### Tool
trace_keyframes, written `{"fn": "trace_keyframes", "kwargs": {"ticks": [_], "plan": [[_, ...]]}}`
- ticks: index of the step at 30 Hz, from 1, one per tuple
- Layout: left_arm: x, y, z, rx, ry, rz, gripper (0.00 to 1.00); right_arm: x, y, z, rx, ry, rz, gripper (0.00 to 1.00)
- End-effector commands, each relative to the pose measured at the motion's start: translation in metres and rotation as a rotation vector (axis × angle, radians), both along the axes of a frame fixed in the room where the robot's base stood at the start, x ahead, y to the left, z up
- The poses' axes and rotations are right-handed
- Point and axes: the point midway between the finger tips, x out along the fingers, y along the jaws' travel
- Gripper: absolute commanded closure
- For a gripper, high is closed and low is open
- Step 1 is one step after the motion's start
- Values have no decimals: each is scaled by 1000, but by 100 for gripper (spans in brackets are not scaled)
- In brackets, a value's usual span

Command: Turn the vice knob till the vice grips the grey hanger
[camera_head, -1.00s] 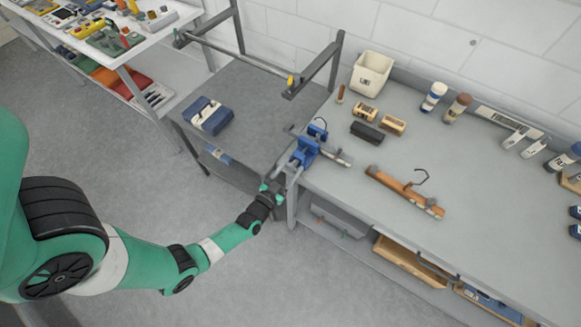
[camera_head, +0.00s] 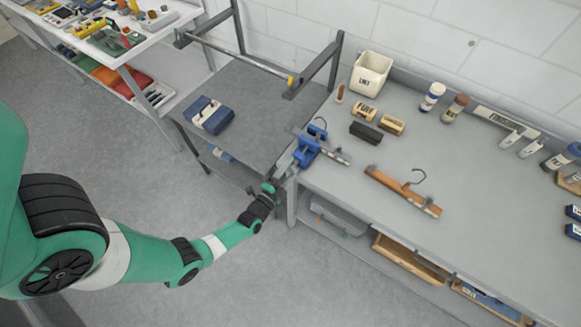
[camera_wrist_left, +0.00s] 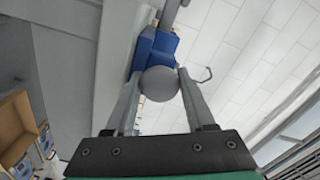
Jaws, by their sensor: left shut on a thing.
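The blue vice (camera_head: 306,151) is fixed at the left end of the grey workbench. The grey hanger (camera_head: 338,156) lies across it at its jaws, with its dark hook standing up; I cannot tell how tightly the jaws hold it. My left gripper (camera_head: 280,179) is at the vice's front side. In the left wrist view its two fingers are closed on either side of the round grey vice knob (camera_wrist_left: 159,84), with the blue vice body (camera_wrist_left: 155,50) just beyond. In the head view the gripper mostly hides the knob. My right gripper is not in view.
A wooden hanger (camera_head: 402,190) lies on the bench right of the vice. A dark block (camera_head: 366,132), small boxes, a white bin (camera_head: 370,73) and bottles stand behind. A lower dark table (camera_head: 240,110) with a blue package (camera_head: 211,115) is left. Open floor lies in front.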

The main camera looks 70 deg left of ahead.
Motion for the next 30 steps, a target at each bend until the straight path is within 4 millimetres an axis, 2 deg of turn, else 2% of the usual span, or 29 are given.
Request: {"fn": "trace_keyframes", "kwargs": {"ticks": [30], "plan": [[0, 0, 1, 788, 552, 0, 100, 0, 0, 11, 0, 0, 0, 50]]}}
